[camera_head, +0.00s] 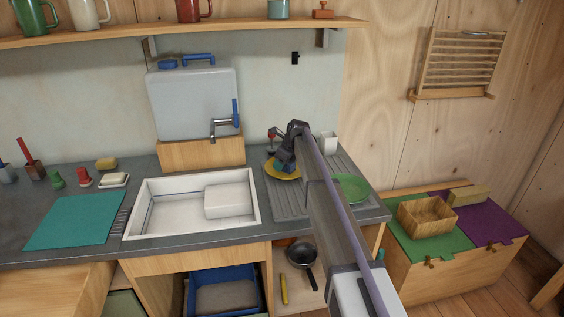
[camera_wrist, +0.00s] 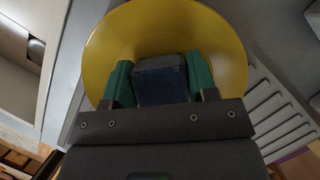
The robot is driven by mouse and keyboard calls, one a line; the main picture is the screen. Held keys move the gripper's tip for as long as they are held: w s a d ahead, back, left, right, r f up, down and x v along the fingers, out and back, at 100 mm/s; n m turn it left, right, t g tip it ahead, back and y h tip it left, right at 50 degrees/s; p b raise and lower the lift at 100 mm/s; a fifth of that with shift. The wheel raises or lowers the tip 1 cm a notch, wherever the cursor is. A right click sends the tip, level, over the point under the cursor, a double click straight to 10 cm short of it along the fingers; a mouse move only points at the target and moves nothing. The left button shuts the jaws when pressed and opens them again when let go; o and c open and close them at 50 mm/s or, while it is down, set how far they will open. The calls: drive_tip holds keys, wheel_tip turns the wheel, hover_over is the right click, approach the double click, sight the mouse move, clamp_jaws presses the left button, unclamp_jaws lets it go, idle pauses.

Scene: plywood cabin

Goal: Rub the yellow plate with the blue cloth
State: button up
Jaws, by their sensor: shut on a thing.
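The yellow plate (camera_head: 293,175) lies on the grey ribbed drainer right of the sink, and it fills the top of the wrist view (camera_wrist: 215,45). My gripper (camera_head: 284,163) is over the plate, pointing down. It is shut on the blue cloth (camera_wrist: 162,85), a dark blue folded block between its two green fingers. The cloth is over the plate's inner face; I cannot tell whether it touches it. My arm hides part of the drainer and the plate's right side.
A green plate (camera_head: 352,187) lies to the right on the drainer (camera_head: 290,201). A white cup (camera_head: 329,141) stands behind. The white sink (camera_head: 165,221) is to the left, with a water tank (camera_head: 190,100) and blue-handled tap (camera_head: 226,127) behind it. A shelf runs above.

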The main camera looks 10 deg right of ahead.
drive_tip(key=shift+s, duration=1.15)
drive_tip(key=shift+f, duration=0.1)
drive_tip(key=shift+w, duration=1.9)
drive_tip(key=shift+s, duration=1.95)
